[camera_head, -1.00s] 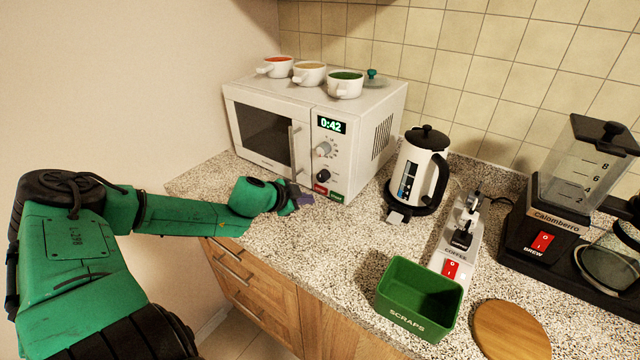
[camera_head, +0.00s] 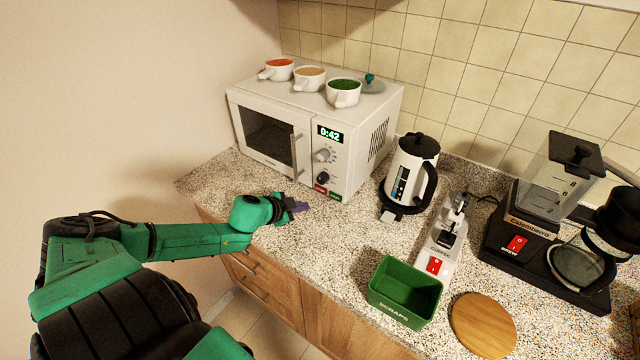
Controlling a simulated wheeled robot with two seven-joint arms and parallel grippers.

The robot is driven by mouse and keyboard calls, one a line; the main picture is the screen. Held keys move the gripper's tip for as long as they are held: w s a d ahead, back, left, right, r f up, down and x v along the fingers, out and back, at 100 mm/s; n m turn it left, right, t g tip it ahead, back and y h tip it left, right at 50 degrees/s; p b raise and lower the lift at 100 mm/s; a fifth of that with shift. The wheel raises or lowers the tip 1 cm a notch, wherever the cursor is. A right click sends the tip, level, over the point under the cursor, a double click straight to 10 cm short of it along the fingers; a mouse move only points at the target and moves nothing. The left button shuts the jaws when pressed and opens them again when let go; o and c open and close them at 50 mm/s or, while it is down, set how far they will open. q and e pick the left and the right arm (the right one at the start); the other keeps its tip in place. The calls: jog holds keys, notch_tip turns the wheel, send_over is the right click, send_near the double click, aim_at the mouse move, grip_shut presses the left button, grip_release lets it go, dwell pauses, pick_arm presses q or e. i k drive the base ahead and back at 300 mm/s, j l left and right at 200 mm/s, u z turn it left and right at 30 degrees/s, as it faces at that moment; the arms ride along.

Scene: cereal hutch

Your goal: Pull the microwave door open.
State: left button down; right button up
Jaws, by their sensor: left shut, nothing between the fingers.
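The white microwave (camera_head: 345,150) stands on the speckled counter against the tiled wall, its display reading 0:42. Its door (camera_head: 266,138) has a dark window and looks shut. The upright door handle (camera_head: 295,156) is at the door's right edge. My left gripper (camera_head: 303,207) is shut and empty, low over the counter in front of the microwave, below the handle and apart from it. My right gripper is not in view.
Three cups of soup (camera_head: 310,78) stand on the microwave. To the right are a white kettle (camera_head: 411,170), a white appliance with a red switch (camera_head: 440,240), a green scraps bin (camera_head: 404,291), a round wooden board (camera_head: 484,325) and a coffee maker (camera_head: 548,240).

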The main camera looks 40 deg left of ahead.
aim_at(277, 135)
jog(key=k+j, duration=0.1)
jog(key=k, duration=0.9)
